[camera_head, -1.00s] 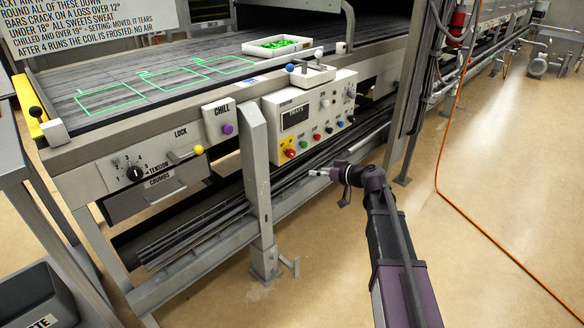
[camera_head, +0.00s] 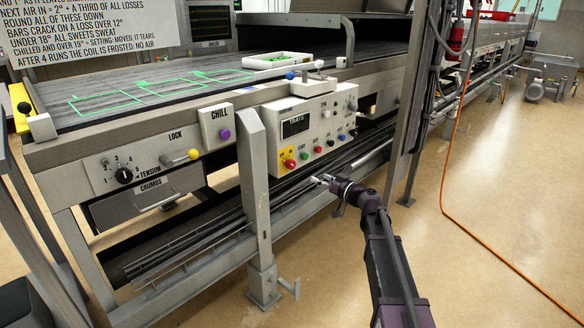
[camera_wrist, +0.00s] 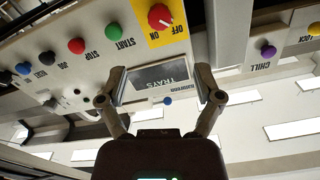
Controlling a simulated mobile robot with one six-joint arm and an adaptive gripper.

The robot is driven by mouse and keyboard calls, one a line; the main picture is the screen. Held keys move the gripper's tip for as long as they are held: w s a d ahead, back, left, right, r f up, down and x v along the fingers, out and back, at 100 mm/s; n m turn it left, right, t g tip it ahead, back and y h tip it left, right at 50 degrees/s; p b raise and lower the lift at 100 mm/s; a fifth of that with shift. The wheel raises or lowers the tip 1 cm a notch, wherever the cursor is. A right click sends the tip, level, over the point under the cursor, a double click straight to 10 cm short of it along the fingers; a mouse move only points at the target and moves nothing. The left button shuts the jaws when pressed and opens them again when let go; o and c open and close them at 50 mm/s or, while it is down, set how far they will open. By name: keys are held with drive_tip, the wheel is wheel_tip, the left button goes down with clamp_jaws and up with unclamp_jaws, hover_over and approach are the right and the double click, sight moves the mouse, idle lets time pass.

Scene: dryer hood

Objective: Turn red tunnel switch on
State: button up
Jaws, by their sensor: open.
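The red switch knob (camera_wrist: 160,16) sits on a yellow plate marked OFF and ON, inverted at the top of the wrist view. Its white mark seems to lean towards OFF. In the head view the knob (camera_head: 290,164) is at the lower left of the white control panel (camera_head: 325,104). My gripper (camera_head: 322,180) is open and empty, in front of the panel and right of and below the knob in that view. In the wrist view its fingers (camera_wrist: 165,85) are spread on either side of the TRAYS display, with the knob beyond the fingertips.
Green START (camera_wrist: 114,33) and red STOP (camera_wrist: 76,46) buttons stand beside the knob. A purple CHILL knob (camera_head: 225,134) and a yellow-tipped LOCK lever (camera_head: 193,154) are to the left. A grey post (camera_head: 253,190) stands just left of the panel. Open floor lies to the right.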

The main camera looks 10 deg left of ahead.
sight(293, 166)
drive_tip(key=x, duration=1.3)
drive_tip(key=shift+w+a, duration=0.25)
drive_tip(key=shift+a, duration=0.05)
drive_tip(key=shift+d, duration=0.1)
drive_tip(key=c, duration=1.2)
